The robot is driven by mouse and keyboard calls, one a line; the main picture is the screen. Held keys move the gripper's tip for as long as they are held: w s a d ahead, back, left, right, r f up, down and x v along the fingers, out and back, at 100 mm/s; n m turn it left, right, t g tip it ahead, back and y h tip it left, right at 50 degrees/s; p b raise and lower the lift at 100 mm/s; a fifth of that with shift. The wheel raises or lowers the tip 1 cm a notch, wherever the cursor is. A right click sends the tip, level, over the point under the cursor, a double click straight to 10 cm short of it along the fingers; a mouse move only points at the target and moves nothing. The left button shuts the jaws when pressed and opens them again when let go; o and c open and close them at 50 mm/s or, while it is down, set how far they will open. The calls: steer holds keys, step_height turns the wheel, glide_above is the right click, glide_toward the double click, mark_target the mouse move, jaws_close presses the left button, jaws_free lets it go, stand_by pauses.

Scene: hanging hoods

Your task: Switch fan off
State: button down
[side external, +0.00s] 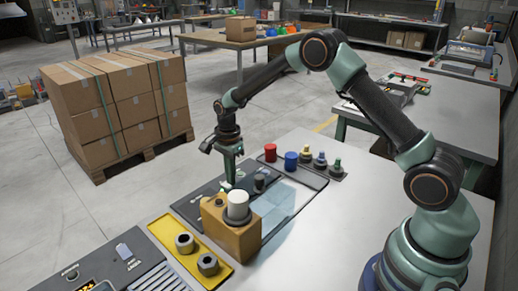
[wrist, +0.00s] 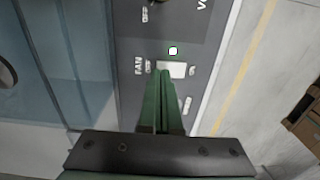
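A grey control panel shows in the wrist view with the word FAN printed on it (wrist: 138,65). Beside the word is a pale fan switch (wrist: 174,69), and a small white-green light (wrist: 172,50) sits just above it. My gripper (wrist: 163,76) has its two green fingers together, with nothing between them. The tips reach the lower edge of the switch and hide part of it; I cannot tell whether they touch. In the side external view my gripper (side external: 230,182) points down over the panel, behind the tan block, which hides the switch.
A tan block (side external: 232,240) with a white cylinder (side external: 238,205) stands close in front of my gripper. A clear bluish pane (side external: 285,203) is to its right. Red (side external: 270,152) and blue (side external: 291,160) cylinders stand behind.

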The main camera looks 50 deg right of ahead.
steer(key=shift+f, duration=0.65)
stand_by(0.3)
steer(key=shift+r, duration=3.55)
steer(key=s+r+n+t, duration=0.3)
steer(key=s+r+n, duration=0.55)
steer(key=r, duration=0.45)
steer(key=s+r+n+t, duration=0.2)
steer(key=s+r+n, duration=0.1)
steer(key=s+n, duration=0.6)
steer(key=shift+s+a+t, duration=0.25)
steer(key=shift+s+t, duration=0.05)
steer(key=shift+s, duration=1.85)
steer(key=shift+n, duration=0.25)
